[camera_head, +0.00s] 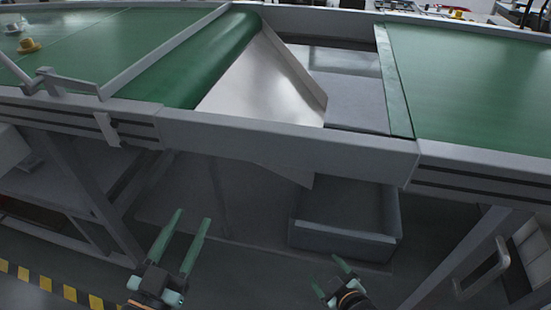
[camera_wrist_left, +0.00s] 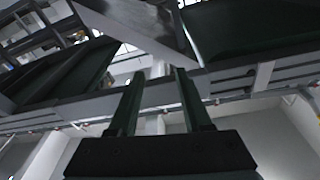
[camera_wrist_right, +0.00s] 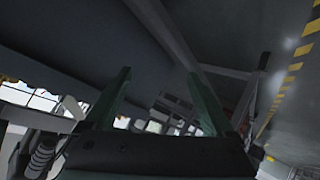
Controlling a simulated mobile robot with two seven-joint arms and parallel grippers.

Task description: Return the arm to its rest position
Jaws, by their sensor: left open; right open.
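My left gripper (camera_head: 192,240) is in the lower left of the head view, in front of the conveyor frame and lower than its top. Its two green fingers are apart with nothing between them. The fingers also show in the left wrist view (camera_wrist_left: 160,85), spread and empty. My right gripper (camera_head: 328,273) is at the bottom centre of the head view, in front of the grey bin. Its green fingers are apart and empty. They also show spread in the right wrist view (camera_wrist_right: 162,85). Neither gripper touches anything that I can see.
A grey conveyor frame (camera_head: 280,142) crosses the view, with green belts on the left (camera_head: 90,45) and right (camera_head: 470,80). A metal chute (camera_head: 265,85) sits between them. A grey bin (camera_head: 343,240) stands below. A yellow object (camera_head: 28,45) lies on the left belt.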

